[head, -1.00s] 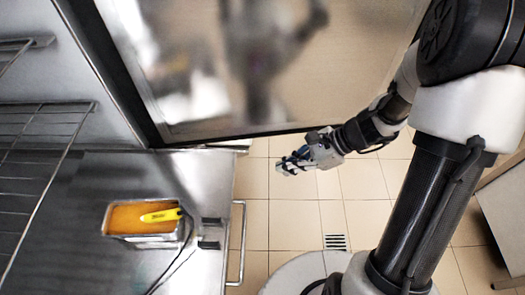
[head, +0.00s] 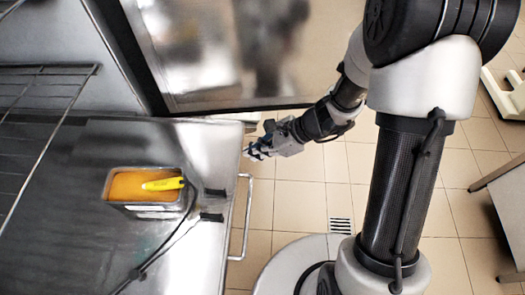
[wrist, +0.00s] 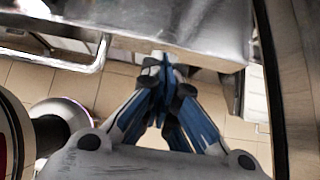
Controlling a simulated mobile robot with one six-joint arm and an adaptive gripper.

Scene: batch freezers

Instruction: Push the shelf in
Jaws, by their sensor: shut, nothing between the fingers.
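A wire shelf (head: 35,95) shows at the left edge of the head view, above the steel surface; its far side is cut off by the frame. My gripper (head: 252,154) is over the tiled floor, right of the steel surface's corner and well away from the wire shelf. In the wrist view, my gripper (wrist: 162,68) has its blue-grey fingers closed together with nothing between them. The fingertips appear close to a steel edge; I cannot tell whether they touch. The wire shelf is not visible in the wrist view.
A steel surface (head: 185,255) carries a metal tub of orange content (head: 128,190) with a yellow-handled probe and cable. A bar handle (head: 243,218) sticks out on its right side. A reflective open door (head: 240,55) stands behind.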

